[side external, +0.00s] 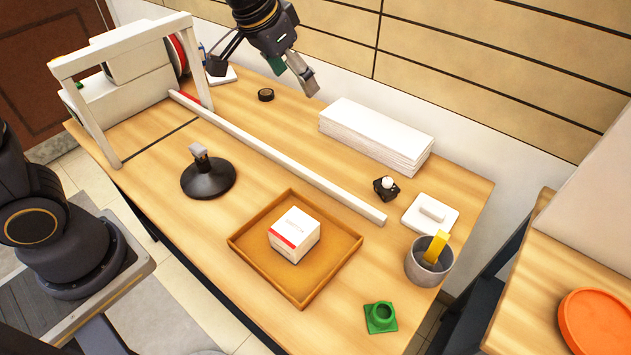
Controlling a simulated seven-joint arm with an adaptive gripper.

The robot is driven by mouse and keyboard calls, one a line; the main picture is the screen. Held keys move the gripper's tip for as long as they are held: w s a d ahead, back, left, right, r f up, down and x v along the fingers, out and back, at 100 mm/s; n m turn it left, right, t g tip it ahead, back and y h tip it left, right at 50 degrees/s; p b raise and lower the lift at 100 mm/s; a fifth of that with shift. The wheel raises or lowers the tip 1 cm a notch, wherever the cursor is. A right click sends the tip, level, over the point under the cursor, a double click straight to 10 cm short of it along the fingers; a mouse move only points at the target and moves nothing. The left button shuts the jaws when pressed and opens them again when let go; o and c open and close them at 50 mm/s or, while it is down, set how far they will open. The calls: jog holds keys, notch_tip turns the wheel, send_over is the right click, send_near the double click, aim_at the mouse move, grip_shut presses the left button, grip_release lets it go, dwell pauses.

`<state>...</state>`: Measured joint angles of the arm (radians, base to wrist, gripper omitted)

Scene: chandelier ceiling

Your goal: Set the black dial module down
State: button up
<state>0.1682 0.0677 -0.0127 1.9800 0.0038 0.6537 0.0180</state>
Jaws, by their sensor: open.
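A small square black block with a white knob on top (386,187), which looks like the black dial module, sits upright on the table right of the long white bar. My gripper (263,79) is at the top of the view, over the far part of the table, with its fingers spread wide and nothing between them. It is well away from the knobbed block, to its upper left. A small round black piece (265,94) lies on the table just below the gripper in the picture.
A white bar (290,161) crosses the wooden table. White stacked sheets (375,135), a white dish (430,215), a grey cup (428,262), a green piece (380,317), a brown tray (335,261) with a white box, and a black-based stand (208,180) stand around.

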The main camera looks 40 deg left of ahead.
jog(key=s+a+r+n, duration=0.1)
jog(key=s+a, duration=0.2)
jog(key=s, duration=0.7)
jog(key=s+a+r+n, duration=0.1)
jog(key=s+a, duration=0.3)
jog(key=s, duration=0.7)
jog(key=shift+a+r+t+y, duration=0.25)
jog(key=shift+r+t+y, duration=0.05)
jog(key=shift+y, duration=0.1)
jog(key=shift+s, duration=0.1)
